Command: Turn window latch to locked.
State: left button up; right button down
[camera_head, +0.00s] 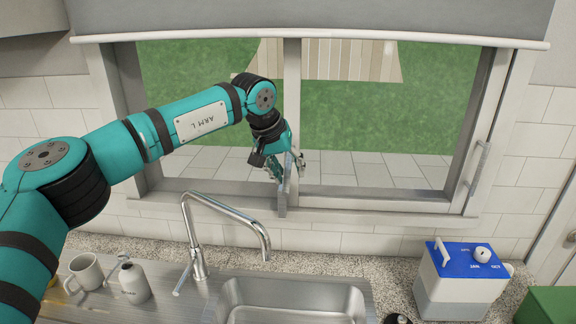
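The window (362,190) fills the back wall above the sink, with a pale upright post in its middle. My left gripper (287,172) is at the lower part of this post, its fingers pointing down. A narrow grey upright piece (282,203) shows between and below the fingers. I cannot tell whether it is the latch or part of the frame, or whether the fingers touch it. The gripper covers the spot, so the latch and its position are not clear. A grey bar handle (478,170) is on the window's right side. My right gripper is not in view.
A chrome faucet (196,262) rises below the gripper, beside the sink (290,291). A mug (84,272) and a grey-white bottle (133,283) stand at the left. A white box with a blue top (462,279) stands at the right. A roller blind (310,18) hangs above.

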pick_arm(q)
grip_shut()
